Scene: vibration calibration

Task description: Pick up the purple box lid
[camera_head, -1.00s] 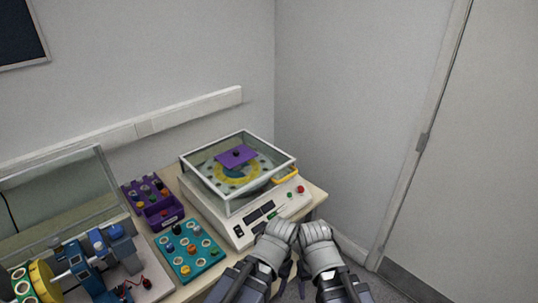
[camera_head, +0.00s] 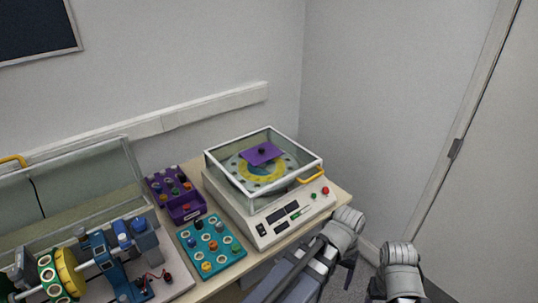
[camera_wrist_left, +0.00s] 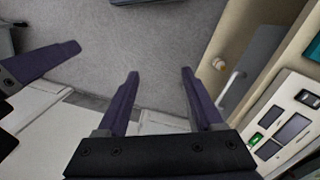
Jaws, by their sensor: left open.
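The purple box lid (camera_head: 262,153) is a flat purple plate with a dark knob. It lies on the yellow-and-teal round plate inside the clear-walled enclosure of the white machine (camera_head: 262,232). My left gripper (camera_wrist_left: 160,74) is open and empty in the left wrist view, with floor behind its fingers. In the head view its wrist (camera_head: 344,228) is at the machine's front right, apart from the lid, and its fingers are mostly hidden. My right gripper (camera_head: 398,262) is farther right, off the table; its jaws are not clear. One of its fingers (camera_wrist_left: 45,62) seems to show in the left wrist view.
A yellow handle (camera_head: 311,175) is on the enclosure's front right. Left of the machine are a purple tray (camera_head: 186,208) and a teal board (camera_head: 211,245) with small parts. A blue motor rig (camera_head: 122,245) stands at the far left. Wall and door close off the right.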

